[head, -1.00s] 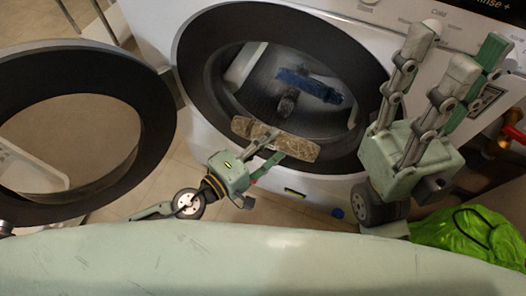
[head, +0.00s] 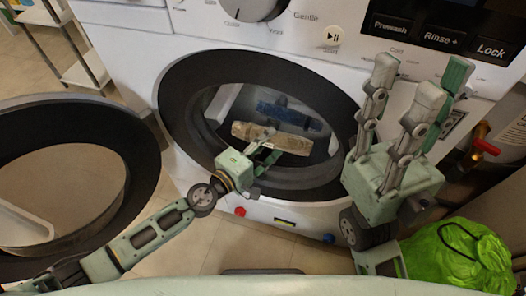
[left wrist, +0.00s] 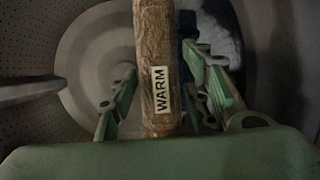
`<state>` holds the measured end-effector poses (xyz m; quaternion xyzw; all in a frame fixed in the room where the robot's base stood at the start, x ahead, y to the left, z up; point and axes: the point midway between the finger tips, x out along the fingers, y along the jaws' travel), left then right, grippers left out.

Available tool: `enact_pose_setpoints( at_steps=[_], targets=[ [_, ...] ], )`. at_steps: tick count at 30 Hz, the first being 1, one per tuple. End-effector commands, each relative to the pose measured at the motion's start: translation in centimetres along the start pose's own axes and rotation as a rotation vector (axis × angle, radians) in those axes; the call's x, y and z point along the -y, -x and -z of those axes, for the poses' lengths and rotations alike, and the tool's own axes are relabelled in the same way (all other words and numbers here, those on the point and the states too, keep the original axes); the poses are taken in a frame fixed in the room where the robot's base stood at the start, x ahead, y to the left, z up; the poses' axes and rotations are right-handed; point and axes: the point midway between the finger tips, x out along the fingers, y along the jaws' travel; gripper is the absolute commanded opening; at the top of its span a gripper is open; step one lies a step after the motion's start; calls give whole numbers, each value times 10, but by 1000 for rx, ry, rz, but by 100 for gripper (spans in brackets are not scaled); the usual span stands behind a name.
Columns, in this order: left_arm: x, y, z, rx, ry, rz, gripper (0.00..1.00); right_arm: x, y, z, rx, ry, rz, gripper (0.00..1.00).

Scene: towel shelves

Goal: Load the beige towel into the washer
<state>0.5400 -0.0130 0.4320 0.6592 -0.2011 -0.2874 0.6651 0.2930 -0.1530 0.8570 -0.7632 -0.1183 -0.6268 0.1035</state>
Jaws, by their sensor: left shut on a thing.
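The beige towel (head: 271,138) is a rolled, mottled bundle, held crosswise inside the washer's (head: 345,165) round opening. In the left wrist view the towel (left wrist: 158,60) stands between the fingers and bears a "WARM" label. My left gripper (head: 266,152) is shut on it, with its fingers reaching through the opening. The left gripper (left wrist: 162,95) also shows in the left wrist view, with the perforated drum around it. My right gripper (head: 412,90) is open and empty, fingers pointing up, in front of the washer's right side.
A dark blue item (head: 288,115) lies in the drum behind the towel. The round washer door (head: 140,185) stands open at left. A green bag (head: 460,255) sits at lower right, below a red valve handle (head: 486,147). A shelf rack (head: 85,70) stands at upper left.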

Motion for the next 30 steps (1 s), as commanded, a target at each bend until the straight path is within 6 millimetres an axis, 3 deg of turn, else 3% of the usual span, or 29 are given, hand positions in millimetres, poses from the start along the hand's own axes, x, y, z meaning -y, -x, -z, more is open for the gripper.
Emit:
enact_pose_setpoints(
  at_steps=[18, 30],
  targets=[
    [-11, -65, 26, -1, -1, -7, 0, 0, 16, -7, 23, -1, -4, 40],
    [-14, -81, 33, 0, 0, -5, 0, 0, 19, -7, 18, -1, -3, 40]
  ],
)
